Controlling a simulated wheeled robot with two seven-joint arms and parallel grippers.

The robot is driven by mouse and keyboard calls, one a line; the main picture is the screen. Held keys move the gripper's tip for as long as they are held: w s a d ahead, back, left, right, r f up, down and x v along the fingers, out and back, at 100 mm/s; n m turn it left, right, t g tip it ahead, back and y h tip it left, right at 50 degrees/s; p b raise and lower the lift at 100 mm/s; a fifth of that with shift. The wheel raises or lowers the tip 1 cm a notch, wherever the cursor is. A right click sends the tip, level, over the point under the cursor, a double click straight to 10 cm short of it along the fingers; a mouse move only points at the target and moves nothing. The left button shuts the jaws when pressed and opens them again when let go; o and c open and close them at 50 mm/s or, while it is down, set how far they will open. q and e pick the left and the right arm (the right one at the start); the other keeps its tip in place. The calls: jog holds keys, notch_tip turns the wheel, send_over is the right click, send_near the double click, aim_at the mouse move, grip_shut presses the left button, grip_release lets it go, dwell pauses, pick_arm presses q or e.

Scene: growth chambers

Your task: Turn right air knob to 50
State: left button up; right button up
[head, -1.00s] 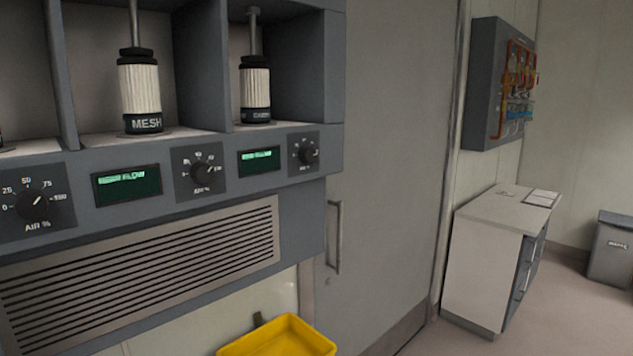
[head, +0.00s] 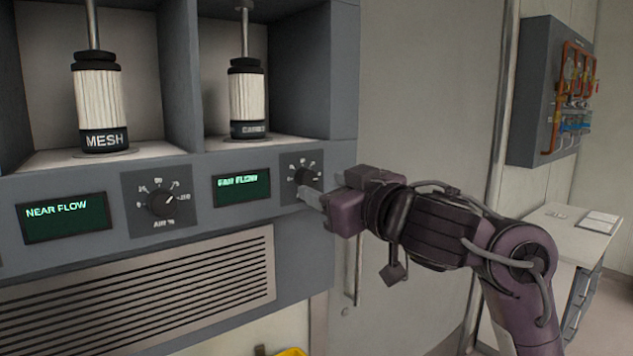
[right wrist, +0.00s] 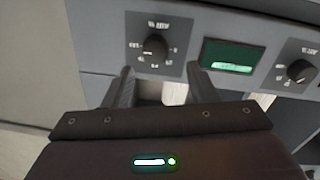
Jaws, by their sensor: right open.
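The right air knob (head: 305,178) is a small black dial on a dark square plate on the chamber's front panel, right of the right-hand green display (head: 242,187). Its pointer setting is too small to read. My right gripper (head: 312,199) is open, just in front of the knob's plate and slightly below the knob, covering part of the plate. In the right wrist view, where the panel appears upside down, the knob (right wrist: 155,47) lies beyond the open fingertips (right wrist: 160,76), between their lines and apart from them. My left gripper is out of view.
The middle air knob (head: 161,203) and a display reading NEAR FLOW (head: 63,216) are further left. Cylinders marked MESH (head: 99,108) and another (head: 247,98) stand in the bays above. A vent grille (head: 150,285) is below; a yellow bin (head: 291,352) barely shows.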

aim_at(310, 180)
jog(key=x, duration=0.3)
jog(key=shift+w+f, duration=0.15)
jog(key=shift+w, duration=0.6)
jog(key=shift+a, duration=0.15)
jog(key=c, duration=1)
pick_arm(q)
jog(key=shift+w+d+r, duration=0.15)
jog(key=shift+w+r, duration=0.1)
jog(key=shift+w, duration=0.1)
pick_arm(e)
jog(key=shift+o, duration=0.2)
